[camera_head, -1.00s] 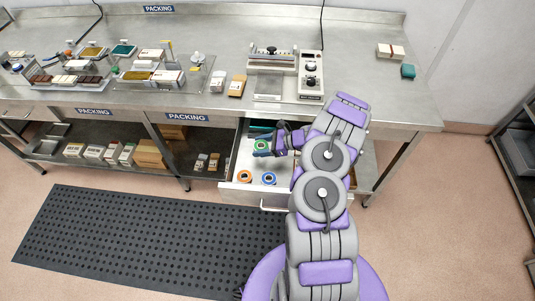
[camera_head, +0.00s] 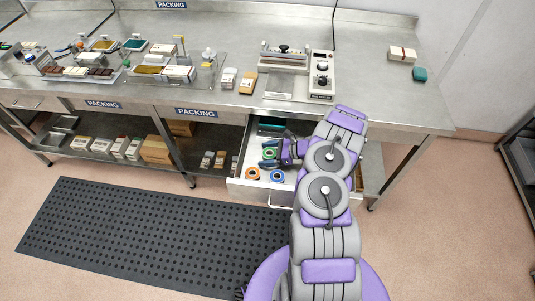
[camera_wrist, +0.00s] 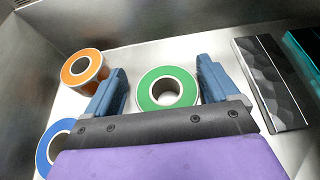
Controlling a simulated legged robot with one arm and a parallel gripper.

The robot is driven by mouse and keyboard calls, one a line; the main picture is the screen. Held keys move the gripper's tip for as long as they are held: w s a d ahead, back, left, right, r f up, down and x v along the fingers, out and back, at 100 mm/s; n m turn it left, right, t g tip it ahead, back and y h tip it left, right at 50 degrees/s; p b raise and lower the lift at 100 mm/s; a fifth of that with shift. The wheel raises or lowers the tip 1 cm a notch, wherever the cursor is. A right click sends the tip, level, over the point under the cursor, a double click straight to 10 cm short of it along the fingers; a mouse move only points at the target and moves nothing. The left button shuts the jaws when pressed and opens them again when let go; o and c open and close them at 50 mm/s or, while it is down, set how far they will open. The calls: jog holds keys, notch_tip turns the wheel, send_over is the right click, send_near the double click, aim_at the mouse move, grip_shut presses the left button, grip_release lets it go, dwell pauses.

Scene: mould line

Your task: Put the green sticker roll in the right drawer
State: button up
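The green sticker roll (camera_head: 270,153) lies inside the open drawer (camera_head: 238,186) under the right part of the bench. In the wrist view the green roll (camera_wrist: 145,88) lies flat on the pale drawer floor, its white core open upward. My gripper (camera_wrist: 161,68) is open around it, one blue finger on each side with visible gaps, so the roll seems not gripped. In the head view my gripper (camera_head: 272,151) reaches into the drawer from the right, and my arm hides the drawer's right part.
An orange roll (camera_wrist: 82,68) and a blue roll (camera_wrist: 52,145) lie left of the gripper. A black box (camera_wrist: 270,82) and a teal item (camera_wrist: 305,58) are to the right. The metal drawer walls are close on the left. The bench top (camera_head: 375,95) overhangs behind the drawer.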

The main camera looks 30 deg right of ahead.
jog(key=shift+d, duration=0.1)
jog(key=shift+s+d+r, duration=0.1)
jog(key=shift+d, duration=0.2)
jog(key=p+v, duration=0.2)
jog(key=v, duration=0.9)
jog(key=shift+s, duration=0.15)
jog(key=w+a+r+n+g+y, duration=0.1)
jog(key=w+a+r+n+g, duration=0.2)
jog(key=a+r, duration=0.5)
jog(key=s+a+r+n+g+h, duration=0.1)
jog(key=s+a+r+n+g, duration=0.3)
jog(key=a+r, duration=0.45)
jog(key=s+a+r+n+g, duration=0.2)
jog(key=s+a+r+n, duration=0.2)
jog(key=a+r+n, duration=0.5)
jog(key=s+a+r+n+h, duration=0.1)
jog(key=s+r+n+h, duration=0.15)
jog(key=s, duration=0.45)
jog(key=s+a+r+n+g+h, duration=0.1)
jog(key=s+r+n+h, duration=0.2)
jog(key=s, duration=0.4)
jog(key=s+a+r+n+h, duration=0.1)
jog(key=s+r+h, duration=0.25)
jog(key=s, duration=0.35)
jog(key=s+d+n+h, duration=0.2)
jog(key=s+d, duration=0.2)
jog(key=s, duration=0.4)
jog(key=shift+d+r+t, duration=0.15)
jog(key=shift+r+t, duration=0.1)
jog(key=shift+t, duration=0.15)
